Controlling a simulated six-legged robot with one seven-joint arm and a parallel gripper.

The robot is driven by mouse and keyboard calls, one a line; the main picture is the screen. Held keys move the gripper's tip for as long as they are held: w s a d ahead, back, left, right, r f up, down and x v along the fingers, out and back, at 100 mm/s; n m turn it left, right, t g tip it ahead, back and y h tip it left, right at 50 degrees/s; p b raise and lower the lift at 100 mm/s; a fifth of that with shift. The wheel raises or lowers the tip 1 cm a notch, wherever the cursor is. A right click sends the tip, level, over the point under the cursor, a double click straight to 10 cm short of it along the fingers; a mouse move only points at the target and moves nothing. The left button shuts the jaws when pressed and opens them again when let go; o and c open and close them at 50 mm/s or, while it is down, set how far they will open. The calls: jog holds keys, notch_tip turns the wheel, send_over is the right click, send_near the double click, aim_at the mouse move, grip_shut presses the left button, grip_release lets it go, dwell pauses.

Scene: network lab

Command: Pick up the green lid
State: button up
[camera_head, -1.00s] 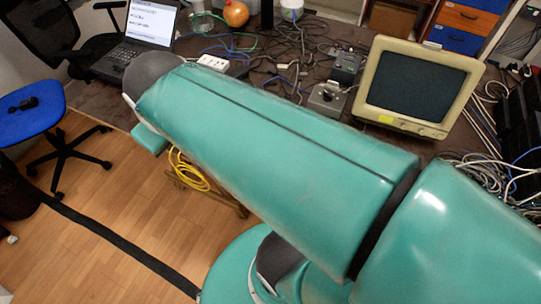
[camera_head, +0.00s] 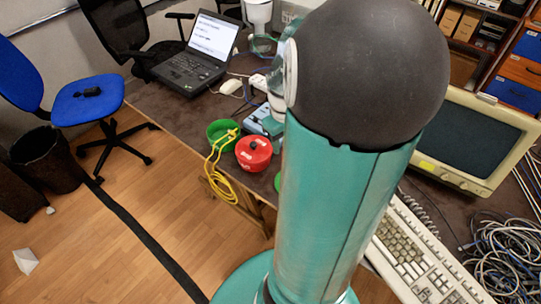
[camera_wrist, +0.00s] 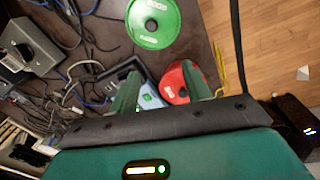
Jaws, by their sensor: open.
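In the head view a green sliver (camera_head: 278,182) beside my arm appears to be the same lid, mostly hidden. My gripper (camera_wrist: 160,84) is open and empty, its two green fingers apart. The lid lies beyond the fingertips, apart from them. The red round pot (camera_wrist: 176,84) shows between and behind the fingers. The gripper is hidden in the head view.
A green bowl (camera_head: 222,133) stands left of the red pot. Yellow cable (camera_head: 216,172) hangs over the table's front edge. A blue-grey device (camera_head: 263,121), laptop (camera_head: 200,60), monitor (camera_head: 470,135) and keyboard (camera_head: 420,255) crowd the table.

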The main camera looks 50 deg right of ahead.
jog(key=shift+m+y, duration=0.4)
jog(key=shift+m, duration=0.3)
jog(key=s+f, duration=0.1)
jog(key=f, duration=0.4)
jog(key=s+d+f, duration=0.1)
jog(key=f, duration=0.4)
jog(key=s+d+f, duration=0.1)
jog(key=f, duration=0.4)
jog(key=shift+s+f, duration=0.1)
jog(key=shift+f, duration=0.2)
grip_shut()
